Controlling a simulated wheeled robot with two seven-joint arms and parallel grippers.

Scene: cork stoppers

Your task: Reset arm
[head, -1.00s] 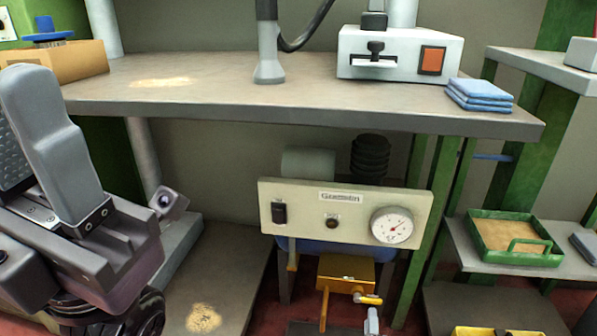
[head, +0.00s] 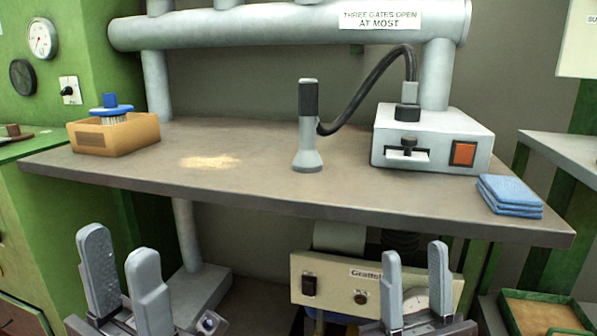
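My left gripper (head: 120,250) is at the lower left, in front of the bench's front edge, with its two grey fingers pointing up and spread apart. It is open and nothing shows between the fingers. My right gripper (head: 414,262) is at the lower right, also pointing up, in front of the cream control panel (head: 330,287). Its fingers are apart with nothing between them. The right gripper covers the panel's gauge in part. No cork stoppers show that I can make out.
The grey bench (head: 260,195) spans the middle, with a pale dust patch (head: 210,161). On it are a tan box with a blue-topped brush (head: 115,132), a grey hose nozzle (head: 307,130), a white switch box (head: 433,140) and folded blue cloths (head: 510,195). A green tray (head: 545,313) sits lower right.

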